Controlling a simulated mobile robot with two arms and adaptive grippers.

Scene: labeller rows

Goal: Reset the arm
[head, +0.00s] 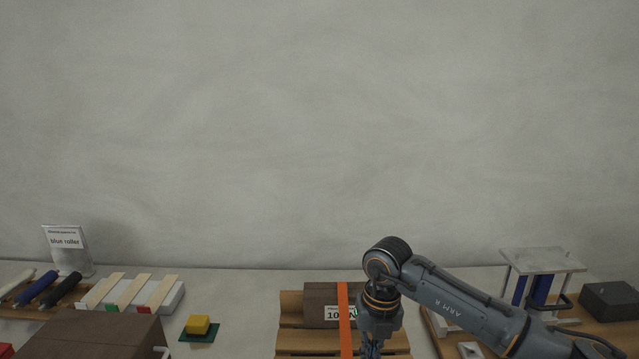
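My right arm (455,300) reaches in from the lower right and bends down at its wrist. My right gripper (370,349) points down at the bottom edge, in front of a dark brown block with an orange strap (343,315). Its fingertips are cut off by the frame, so I cannot tell whether it is open or holds anything. My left arm and gripper are not in view.
The block rests on a slatted wooden stand (300,342). At left are a "blue roller" sign (65,242), several rollers (37,288), a yellow block (198,324) on a green pad and a brown box (90,336). A light-topped stand (543,261) and a dark block (610,300) are at right.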

